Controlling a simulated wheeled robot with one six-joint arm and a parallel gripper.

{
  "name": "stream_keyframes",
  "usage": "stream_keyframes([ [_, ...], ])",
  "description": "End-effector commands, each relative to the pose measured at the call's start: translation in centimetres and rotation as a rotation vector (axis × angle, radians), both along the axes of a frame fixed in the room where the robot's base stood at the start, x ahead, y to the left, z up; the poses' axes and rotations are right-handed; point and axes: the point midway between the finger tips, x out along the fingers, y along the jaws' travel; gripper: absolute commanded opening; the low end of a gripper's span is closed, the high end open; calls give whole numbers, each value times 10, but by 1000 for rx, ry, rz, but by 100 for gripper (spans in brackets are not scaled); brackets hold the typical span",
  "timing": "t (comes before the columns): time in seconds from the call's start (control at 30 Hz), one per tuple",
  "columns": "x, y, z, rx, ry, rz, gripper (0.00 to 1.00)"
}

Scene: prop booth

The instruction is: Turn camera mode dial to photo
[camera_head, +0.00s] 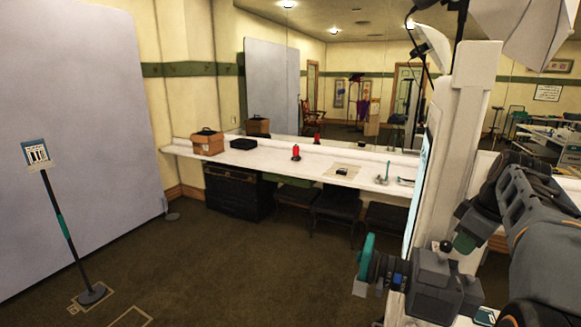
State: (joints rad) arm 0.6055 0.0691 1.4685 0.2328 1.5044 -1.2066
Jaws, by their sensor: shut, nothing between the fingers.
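A dark grey boxy camera (436,283) stands at the lower right, its lens barrel pointing left with a teal ring (367,253) at the front. A small round black knob (445,246) sits on its top and looks like the mode dial; its markings are too small to read. My gripper (465,243) comes down from the right, its green-tipped end just above and right of the camera top, near the knob. It is shut and empty. Whether it touches the camera cannot be told. My arm fills the right edge.
A tall white panel (464,130) rises behind the camera, close to my arm. A white counter (240,158) under a mirror holds a brown box (208,142) and a red item (296,153). A sign stand (65,230) is at left. The middle floor is clear.

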Motion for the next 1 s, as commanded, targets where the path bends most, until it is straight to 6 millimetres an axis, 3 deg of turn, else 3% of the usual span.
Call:
stream_keyframes([
  [0.03, 0, 1, -10, 13, 22, 4, 0],
  [1.0, -8, 14, -10, 16, 22, 8, 0],
])
